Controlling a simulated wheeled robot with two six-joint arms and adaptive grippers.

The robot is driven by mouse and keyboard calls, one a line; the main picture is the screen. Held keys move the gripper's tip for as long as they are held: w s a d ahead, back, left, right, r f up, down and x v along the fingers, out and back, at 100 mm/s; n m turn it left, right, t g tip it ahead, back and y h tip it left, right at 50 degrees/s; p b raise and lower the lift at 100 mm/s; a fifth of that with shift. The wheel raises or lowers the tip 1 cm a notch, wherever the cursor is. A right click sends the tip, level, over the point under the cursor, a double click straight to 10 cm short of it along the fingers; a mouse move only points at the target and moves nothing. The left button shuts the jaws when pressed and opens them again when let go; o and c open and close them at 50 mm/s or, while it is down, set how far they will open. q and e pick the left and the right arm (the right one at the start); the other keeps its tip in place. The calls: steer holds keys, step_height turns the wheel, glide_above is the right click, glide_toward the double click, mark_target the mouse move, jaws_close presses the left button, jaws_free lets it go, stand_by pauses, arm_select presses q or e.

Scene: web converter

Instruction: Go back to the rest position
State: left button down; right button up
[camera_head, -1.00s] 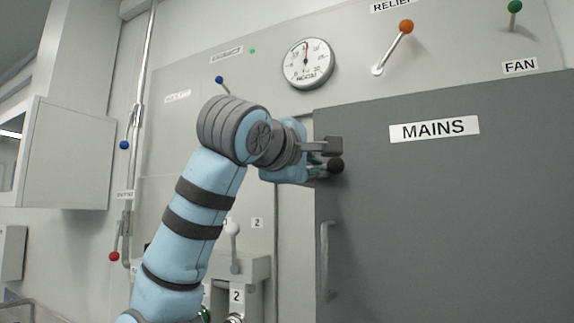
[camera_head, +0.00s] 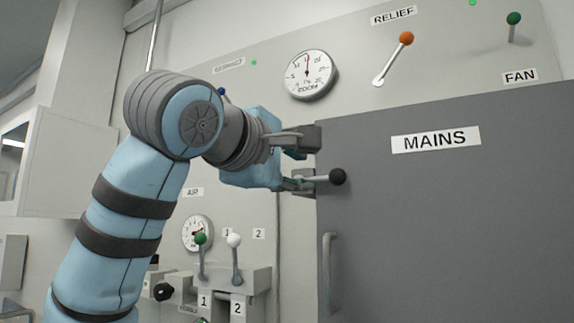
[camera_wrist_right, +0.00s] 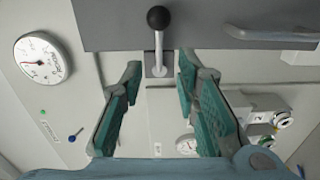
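My right gripper (camera_head: 306,160) is open in the head view, just left of the grey MAINS door (camera_head: 440,220). A lever with a black knob (camera_head: 338,176) sticks out at the door's left edge, at the height of the lower finger. In the right wrist view the two green-padded fingers stand apart with nothing held between them. The lever's black knob (camera_wrist_right: 158,18) and pale shaft lie beyond the fingertips (camera_wrist_right: 160,70). My left gripper is not in view.
Above are a round gauge (camera_head: 310,74), an orange-knobbed RELIEF lever (camera_head: 406,38) and a green-knobbed FAN lever (camera_head: 514,18). A door handle (camera_head: 328,275) sticks out below. Green (camera_head: 200,239) and white (camera_head: 234,240) levers stand beneath my arm. A wall cabinet (camera_head: 60,170) is at the left.

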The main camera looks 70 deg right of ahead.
steer(key=a, duration=0.3)
steer(key=shift+w+a, duration=0.15)
steer(key=shift+a, duration=0.15)
steer(key=shift+a, duration=0.15)
